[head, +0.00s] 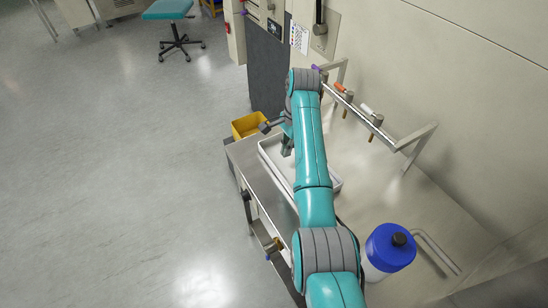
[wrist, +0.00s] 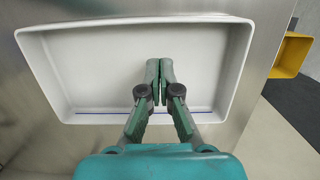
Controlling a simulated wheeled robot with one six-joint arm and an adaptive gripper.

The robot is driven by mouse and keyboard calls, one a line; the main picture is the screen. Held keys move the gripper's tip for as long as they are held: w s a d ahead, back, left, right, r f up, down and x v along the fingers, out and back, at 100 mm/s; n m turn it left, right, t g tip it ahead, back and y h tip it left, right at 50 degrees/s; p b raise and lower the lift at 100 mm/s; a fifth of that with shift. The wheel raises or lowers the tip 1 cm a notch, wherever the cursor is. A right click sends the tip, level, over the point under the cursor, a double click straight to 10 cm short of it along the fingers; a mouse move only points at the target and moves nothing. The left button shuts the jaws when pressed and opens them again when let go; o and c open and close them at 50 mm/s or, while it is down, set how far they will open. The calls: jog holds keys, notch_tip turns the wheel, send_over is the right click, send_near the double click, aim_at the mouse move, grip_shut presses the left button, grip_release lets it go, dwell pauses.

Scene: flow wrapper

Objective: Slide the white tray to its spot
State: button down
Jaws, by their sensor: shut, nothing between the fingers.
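The white tray (wrist: 100,60) is a shallow, empty rectangular tray with raised walls. In the wrist view it fills the upper middle, tilted slightly in the picture. My gripper (wrist: 161,78) is shut and empty, with its fingertips over the inside of the tray. I cannot tell whether the fingertips touch the tray floor. A thin blue line (wrist: 100,118) runs along the tray's side nearest my wrist. In the head view the tray (head: 270,160) lies on the metal bench, partly hidden behind my arm.
A yellow bin (head: 247,125) stands beyond the bench end; it also shows in the wrist view (wrist: 292,55). A blue-lidded container (head: 391,247) stands at the near right. A rail with coloured-handled tools (head: 352,104) runs along the wall. Open floor lies to the left.

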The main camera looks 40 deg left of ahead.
aim_at(272, 164)
jog(key=s, duration=0.1)
jog(key=s+a, duration=0.1)
jog(key=s, duration=0.2)
jog(key=shift+a, duration=0.35)
jog(key=shift+s+f, duration=0.2)
jog(key=shift+f, duration=0.6)
jog(key=shift+w+d+f, duration=0.1)
jog(key=shift+w+d, duration=0.15)
jog(key=shift+w, duration=0.35)
jog(key=shift+w+d, duration=0.2)
jog(key=shift+w, duration=0.4)
jog(key=shift+w+d+f, duration=0.1)
jog(key=shift+w+d, duration=0.15)
